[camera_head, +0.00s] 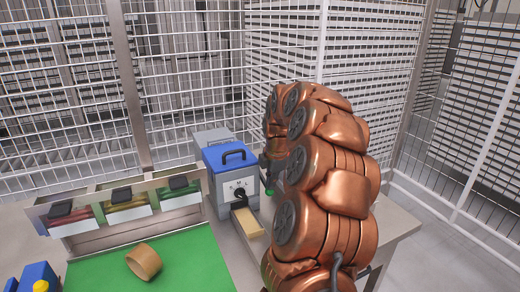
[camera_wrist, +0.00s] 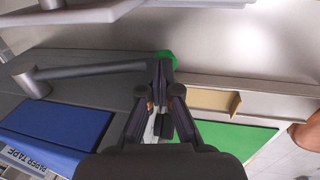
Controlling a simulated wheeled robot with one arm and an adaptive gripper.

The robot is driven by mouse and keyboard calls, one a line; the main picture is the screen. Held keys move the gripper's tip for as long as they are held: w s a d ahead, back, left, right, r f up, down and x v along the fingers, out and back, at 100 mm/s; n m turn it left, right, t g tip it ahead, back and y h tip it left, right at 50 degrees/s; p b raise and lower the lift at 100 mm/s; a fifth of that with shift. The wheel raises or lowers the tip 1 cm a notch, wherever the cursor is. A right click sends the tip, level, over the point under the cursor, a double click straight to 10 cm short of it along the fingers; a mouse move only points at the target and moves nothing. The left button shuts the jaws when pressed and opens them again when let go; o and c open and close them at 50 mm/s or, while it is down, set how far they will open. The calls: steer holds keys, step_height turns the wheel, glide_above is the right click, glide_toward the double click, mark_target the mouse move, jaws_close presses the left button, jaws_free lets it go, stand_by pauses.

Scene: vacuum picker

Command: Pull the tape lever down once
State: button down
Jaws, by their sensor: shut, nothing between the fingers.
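The tape machine (camera_head: 236,187) is a grey box with a blue lid and a black round part on its front. The lever (camera_wrist: 95,73) is a grey bar running from a round pivot to a green knob (camera_wrist: 170,60); the knob also shows in the head view (camera_head: 269,190). My gripper (camera_wrist: 160,68) is shut and empty, its fingertips close to the knob and partly covering it. I cannot tell if they touch. In the head view my arm hides most of the gripper.
A tan strip of tape (camera_head: 248,221) lies in the outlet tray. A green mat (camera_head: 190,262) holds a tan tape roll (camera_head: 144,262). Bins with red, yellow and green fronts (camera_head: 127,207) stand behind it. Wire mesh fencing (camera_head: 190,80) encloses the back. Free table lies right of the machine.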

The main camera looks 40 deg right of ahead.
steer(key=shift+s+a+r+p, duration=0.1)
steer(key=shift+r+p, duration=0.3)
steer(key=shift+r, duration=1.1)
steer(key=shift+s+a+r+p, duration=0.1)
steer(key=shift+r+p, duration=0.3)
steer(key=shift+r, duration=1.1)
step_height(320, 180, up, 7)
steer(key=w+d+p, duration=0.1)
steer(key=w+p, duration=0.1)
steer(key=p, duration=0.2)
steer(key=shift+w+r+p, duration=0.2)
steer(key=shift+w+p, duration=0.1)
steer(key=shift+w, duration=0.05)
step_height(320, 180, up, 6)
steer(key=p, duration=0.3)
